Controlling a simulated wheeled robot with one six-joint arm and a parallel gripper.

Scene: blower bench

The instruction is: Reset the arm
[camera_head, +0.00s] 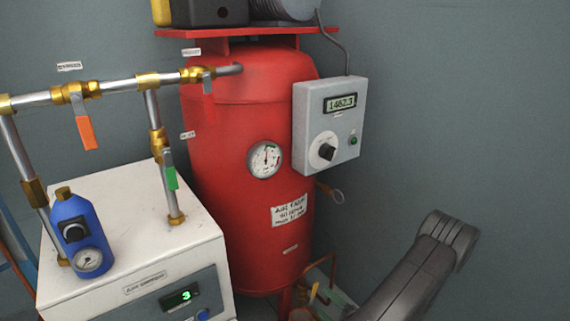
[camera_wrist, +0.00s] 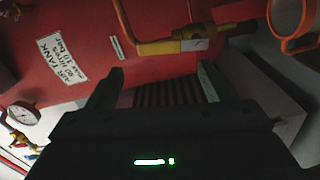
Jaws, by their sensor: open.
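My gripper (camera_wrist: 160,85) shows in the wrist view with its two dark fingers apart and nothing between them. It faces the lower part of the red air tank (camera_wrist: 85,25), whose white label is at the left. A yellow-handled fitting (camera_wrist: 155,47) lies beyond the fingers, with a small white tag on it. In the head view my grey arm reaches in at the lower right, beside the red tank (camera_head: 240,200). The gripper itself does not show there.
A control box (camera_head: 330,125) with a display and dial is on the tank's right. Pipes with an orange-handled valve (camera_head: 86,132) and a green-handled valve (camera_head: 170,178) run left. A white dryer cabinet (camera_head: 130,230) bears a blue regulator (camera_head: 80,235). The wall at right is bare.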

